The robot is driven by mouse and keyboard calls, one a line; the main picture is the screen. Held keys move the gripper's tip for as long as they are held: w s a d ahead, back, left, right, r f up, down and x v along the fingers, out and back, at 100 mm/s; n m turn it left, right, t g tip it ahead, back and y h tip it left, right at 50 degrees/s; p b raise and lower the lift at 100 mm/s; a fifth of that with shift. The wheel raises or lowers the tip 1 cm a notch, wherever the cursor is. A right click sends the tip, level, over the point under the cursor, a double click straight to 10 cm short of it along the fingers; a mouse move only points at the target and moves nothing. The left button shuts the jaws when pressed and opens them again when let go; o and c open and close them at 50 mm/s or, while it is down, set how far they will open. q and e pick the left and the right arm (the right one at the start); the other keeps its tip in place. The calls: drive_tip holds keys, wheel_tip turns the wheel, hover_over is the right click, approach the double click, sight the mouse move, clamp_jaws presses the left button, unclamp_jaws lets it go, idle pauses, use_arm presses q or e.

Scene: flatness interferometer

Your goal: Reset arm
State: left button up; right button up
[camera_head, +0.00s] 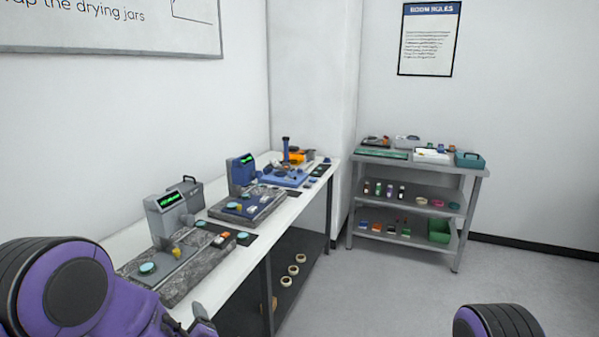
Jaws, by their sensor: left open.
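My left arm comes in from the lower left, purple and black. My left gripper (190,321) is at the bottom edge, by the near front edge of the white bench (222,290). Its dark fingers are partly cut off by the frame; it is open, and I see nothing held between them. It is apart from the grey interferometer (165,217) on its speckled stone base (205,262). Only a rounded purple and black part of my right arm shows at the bottom right. My right gripper is out of view.
A blue instrument (241,172) and a blue tray (287,178) stand farther along the bench. Rolls of tape (293,270) lie on the shelf below. A grey shelf cart (417,187) with small items stands at the back right. The floor (390,295) between is clear.

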use_arm(q)
drive_tip(key=s+f+m+g+h+b, duration=0.3)
drive_tip(key=s+f, duration=0.4)
drive_tip(key=f, duration=0.6)
drive_tip(key=s+a+f+m+g+b, duration=0.1)
drive_tip(key=s+f+g, duration=0.1)
drive_tip(key=s+f, duration=0.4)
drive_tip(key=s+a+f+m+g+h+b, duration=0.1)
drive_tip(key=s+f, duration=0.5)
drive_tip(key=s, duration=0.6)
drive_tip(key=s+a+f+m+g+b, duration=0.2)
drive_tip(key=s+f+g, duration=0.2)
drive_tip(key=s, duration=0.5)
wheel_tip(320, 180, down, 3)
drive_tip(key=shift+s+a+r+h, duration=0.1)
drive_tip(key=shift+s+a+h, duration=0.05)
drive_tip(key=shift+a+h, duration=0.15)
